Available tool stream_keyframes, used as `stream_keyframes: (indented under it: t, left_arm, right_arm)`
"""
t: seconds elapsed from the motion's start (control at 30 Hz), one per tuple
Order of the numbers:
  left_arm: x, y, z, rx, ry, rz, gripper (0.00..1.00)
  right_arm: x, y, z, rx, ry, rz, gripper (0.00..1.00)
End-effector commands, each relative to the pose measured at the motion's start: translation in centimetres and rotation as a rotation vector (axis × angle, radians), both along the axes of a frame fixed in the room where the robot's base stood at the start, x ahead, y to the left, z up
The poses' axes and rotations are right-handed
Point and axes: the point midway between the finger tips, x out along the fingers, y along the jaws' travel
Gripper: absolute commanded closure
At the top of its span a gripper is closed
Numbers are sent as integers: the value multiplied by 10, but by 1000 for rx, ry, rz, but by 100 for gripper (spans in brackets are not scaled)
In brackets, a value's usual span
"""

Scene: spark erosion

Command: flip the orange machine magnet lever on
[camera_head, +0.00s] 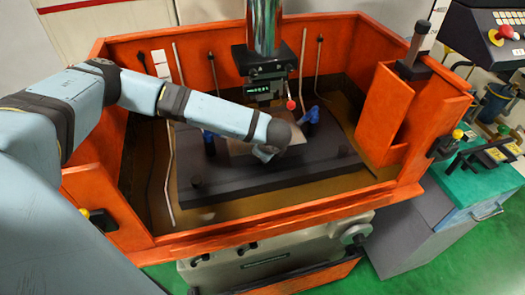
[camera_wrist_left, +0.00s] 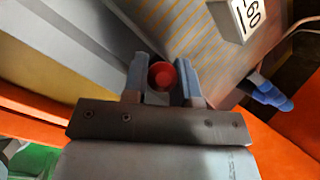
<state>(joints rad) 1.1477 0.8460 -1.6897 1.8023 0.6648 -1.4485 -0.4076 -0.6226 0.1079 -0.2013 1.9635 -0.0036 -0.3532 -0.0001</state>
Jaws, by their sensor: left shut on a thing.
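The orange machine (camera_head: 240,239) has an open orange tank with a dark work table (camera_head: 330,165) inside. My left arm reaches over the tank's left side, and my left gripper (camera_head: 265,153) is low beside the plate on the work table. In the left wrist view my left gripper (camera_wrist_left: 161,85) is shut on a round red knob (camera_wrist_left: 161,74), which sits between its fingers. The knob appears to be the lever's end; the lever's shaft is hidden. In the head view my wrist hides this knob. A striped yellow-grey surface (camera_wrist_left: 205,50) lies just beyond the fingers. My right gripper is not in view.
The machine head (camera_head: 265,62) hangs above the plate, with a red ball (camera_head: 291,104) at its lower right. Blue clamps (camera_head: 310,115) stand on the work table. The orange tank walls surround the arm.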

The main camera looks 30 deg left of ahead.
Motion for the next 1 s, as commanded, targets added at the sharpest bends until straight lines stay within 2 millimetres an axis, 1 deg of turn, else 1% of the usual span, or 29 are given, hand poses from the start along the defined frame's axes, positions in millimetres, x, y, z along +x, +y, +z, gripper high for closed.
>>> stream_keyframes:
  t: [0.03, 0.17, 0.67, 0.7, 0.77, 0.8, 1.0]
  left_arm:
    - [1, -3, 0, 6, 11, -3, 100]
    - [3, -4, 2, 26, 34, -3, 100]
    - [4, -3, 3, 40, 47, 0, 100]
    - [4, -3, 3, 40, 47, 0, 69]
    - [4, -3, 3, 40, 47, 0, 56]
    - [4, -3, 3, 41, 47, 0, 53]
    - [3, -2, 3, 41, 49, 1, 53]
  right_arm:
    - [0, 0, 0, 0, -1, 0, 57]
    - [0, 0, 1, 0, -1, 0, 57]
    - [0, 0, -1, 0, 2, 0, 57]
    - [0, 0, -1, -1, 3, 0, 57]
    - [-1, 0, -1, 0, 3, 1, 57]
    - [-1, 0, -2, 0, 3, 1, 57]
    - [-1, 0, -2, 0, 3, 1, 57]
